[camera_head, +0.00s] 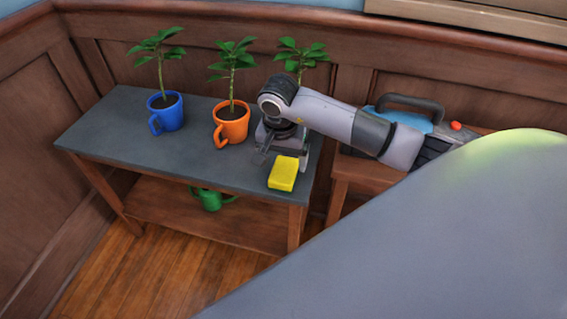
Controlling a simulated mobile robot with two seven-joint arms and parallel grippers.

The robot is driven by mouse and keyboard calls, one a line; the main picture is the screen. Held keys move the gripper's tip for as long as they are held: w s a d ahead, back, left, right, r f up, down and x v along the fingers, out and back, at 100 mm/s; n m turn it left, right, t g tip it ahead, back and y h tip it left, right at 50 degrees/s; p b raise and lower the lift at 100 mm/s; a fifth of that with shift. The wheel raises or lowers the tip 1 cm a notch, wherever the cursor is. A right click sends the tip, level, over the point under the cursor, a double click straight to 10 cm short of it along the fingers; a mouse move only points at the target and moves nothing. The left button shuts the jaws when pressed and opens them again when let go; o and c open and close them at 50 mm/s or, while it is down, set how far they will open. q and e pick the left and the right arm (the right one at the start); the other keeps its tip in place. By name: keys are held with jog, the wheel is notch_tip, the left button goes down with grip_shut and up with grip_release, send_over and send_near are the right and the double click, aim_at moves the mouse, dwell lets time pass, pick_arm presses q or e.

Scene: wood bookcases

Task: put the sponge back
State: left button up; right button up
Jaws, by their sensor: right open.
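A yellow sponge (283,174) lies on the grey top of a wooden side table (110,135), near its front right corner. My right gripper (279,160) is over the table just behind the sponge, pointing down, with its fingers apart. Its fingers are very near the sponge's back edge; I cannot tell whether they touch it. Nothing shows between the fingers. My left gripper is not in view.
A blue mug (166,115) and an orange mug (231,125) hold plants left of my gripper. A third plant (299,55) stands behind my arm, its pot hidden. A green watering can (210,199) is on the lower shelf. A toolbox (410,110) sits on a bench at right.

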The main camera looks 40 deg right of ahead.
aim_at(282, 175)
notch_tip(282, 175, up, 8)
jog(key=s+a+f+m+g+y, duration=0.1)
jog(key=s+a+f+y, duration=0.2)
jog(key=a, duration=0.5)
jog(key=s+a+f+m+g+y, duration=0.1)
jog(key=s+a+m+y, duration=0.1)
jog(key=s+a+y, duration=0.45)
jog(key=a+r+m+t+y, duration=0.4)
jog(key=a+r+m+y, duration=0.4)
jog(key=a+m+y, duration=0.3)
jog(key=w+d+f+m+t+h, duration=0.2)
jog(key=d+m+t+h, duration=0.35)
jog(key=m, duration=0.85)
jog(key=w+d+f+m+t+h, duration=0.1)
jog(key=w+d+m+t+h, duration=0.15)
jog(key=m+t, duration=0.9)
jog(key=s+d+f+m+g+h, duration=0.3)
jog(key=s+f+m+g+h, duration=0.1)
jog(key=f+m, duration=0.5)
jog(key=s+d+f+m+g+h, duration=0.4)
jog(key=s+f+m, duration=0.4)
jog(key=m, duration=0.3)
jog(key=shift+d+f+g+h+p, duration=0.2)
jog(key=shift+f+g+h+p, duration=0.15)
jog(key=shift+f+g, duration=0.55)
